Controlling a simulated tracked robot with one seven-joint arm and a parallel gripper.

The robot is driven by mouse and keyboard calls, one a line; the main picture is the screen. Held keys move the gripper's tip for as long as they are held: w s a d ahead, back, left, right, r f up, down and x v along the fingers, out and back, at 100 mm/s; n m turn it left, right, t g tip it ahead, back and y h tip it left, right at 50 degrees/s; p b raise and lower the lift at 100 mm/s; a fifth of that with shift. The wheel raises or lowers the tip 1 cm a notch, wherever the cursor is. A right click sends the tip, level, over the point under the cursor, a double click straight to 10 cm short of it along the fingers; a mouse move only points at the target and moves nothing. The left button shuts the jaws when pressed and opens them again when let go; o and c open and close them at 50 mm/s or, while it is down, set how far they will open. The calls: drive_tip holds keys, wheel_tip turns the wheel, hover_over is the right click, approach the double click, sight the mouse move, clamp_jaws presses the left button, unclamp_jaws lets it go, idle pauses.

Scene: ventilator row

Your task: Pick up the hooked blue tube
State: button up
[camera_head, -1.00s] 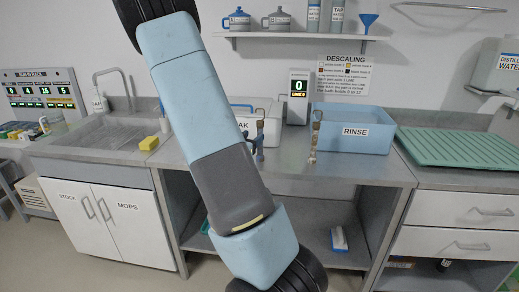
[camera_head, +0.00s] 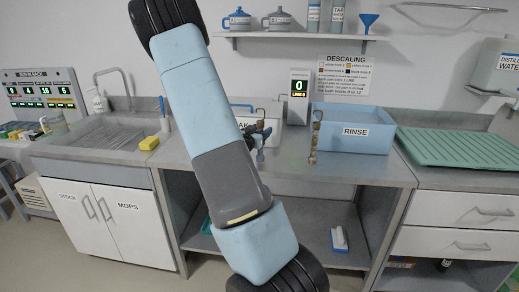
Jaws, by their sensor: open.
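A slim tube with a brownish hooked top (camera_head: 260,113) stands on the steel bench, its lower end (camera_head: 261,157) bluish-grey; I take it for the hooked blue tube. My gripper (camera_head: 262,136) is open, its dark jaws overlapping the tube's middle in this view and hiding part of it. I cannot tell whether the jaws are around it or only in front, or whether they touch. A second hooked tube (camera_head: 314,140), brownish with a pale base, stands apart to the right, in front of the RINSE tub. My arm crosses the middle of the view.
The blue RINSE tub (camera_head: 355,142) stands right of the tubes. A green ribbed tray (camera_head: 460,147) lies far right; a yellow sponge (camera_head: 149,143) lies by the sink.

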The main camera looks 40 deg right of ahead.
drive_tip(key=shift+c, duration=0.4)
clamp_jaws()
drive_tip(key=shift+r, duration=0.1)
